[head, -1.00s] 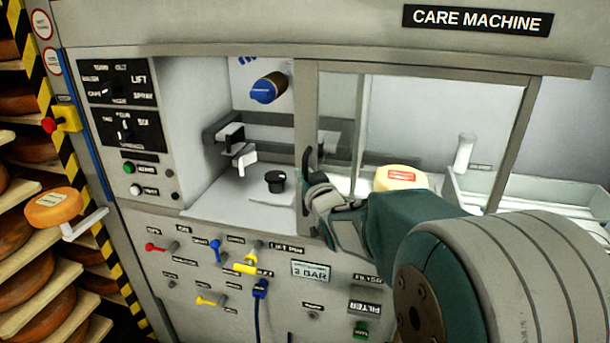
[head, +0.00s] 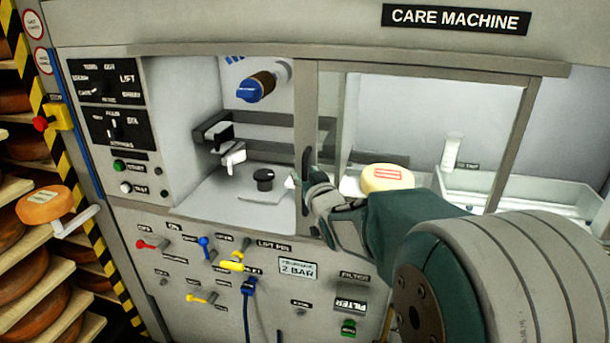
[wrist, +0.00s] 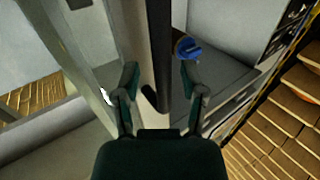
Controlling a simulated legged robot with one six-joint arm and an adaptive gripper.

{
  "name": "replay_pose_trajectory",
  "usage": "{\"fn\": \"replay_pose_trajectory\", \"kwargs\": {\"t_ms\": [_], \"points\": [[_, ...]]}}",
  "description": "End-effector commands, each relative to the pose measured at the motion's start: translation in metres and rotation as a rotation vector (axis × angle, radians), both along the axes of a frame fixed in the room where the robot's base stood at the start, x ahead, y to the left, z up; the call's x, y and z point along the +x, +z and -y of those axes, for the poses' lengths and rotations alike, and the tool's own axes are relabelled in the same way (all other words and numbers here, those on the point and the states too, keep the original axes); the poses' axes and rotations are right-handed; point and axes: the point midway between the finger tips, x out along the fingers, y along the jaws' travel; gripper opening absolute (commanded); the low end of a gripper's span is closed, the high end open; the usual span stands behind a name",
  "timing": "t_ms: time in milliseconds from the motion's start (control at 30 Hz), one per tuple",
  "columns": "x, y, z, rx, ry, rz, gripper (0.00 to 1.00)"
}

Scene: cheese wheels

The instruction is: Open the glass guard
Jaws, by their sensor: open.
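The glass guard (head: 420,115) is a clear pane in a grey frame across the right of the care machine's bay. Its left upright (head: 307,95) carries a dark vertical bar handle (head: 305,162). The left part of the bay stands uncovered. My gripper (head: 312,180) is at the handle, low on the upright. In the wrist view, my gripper (wrist: 158,75) is open, with one finger on each side of the dark handle (wrist: 160,45). I cannot tell whether either finger touches it. My arm hides the guard's lower edge.
Inside the bay are a blue-tipped nozzle (head: 255,88), a black knob (head: 263,179) and a pale cheese wheel (head: 385,178) behind the glass. Valves and a blue hose (head: 248,290) sit below. Cheese shelves (head: 40,262) stand at the left.

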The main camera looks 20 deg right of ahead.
Motion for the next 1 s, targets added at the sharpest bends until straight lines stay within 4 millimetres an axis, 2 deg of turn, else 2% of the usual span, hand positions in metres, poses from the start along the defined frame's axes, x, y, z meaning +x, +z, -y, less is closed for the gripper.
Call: {"fn": "replay_pose_trajectory", "kwargs": {"t_ms": [133, 233, 700, 833, 1000], "points": [[-0.002, 0.000, 0.000, 0.000, 0.000, 0.000, 0.54], [-0.010, 0.001, 0.000, 0.000, -0.001, 0.001, 0.54], [-0.096, 0.000, -0.003, -0.001, -0.001, 0.001, 0.54], [-0.111, -0.001, -0.003, -0.001, -0.002, 0.000, 0.54], [-0.119, -0.002, -0.004, 0.001, 0.000, -0.001, 0.54]]}}
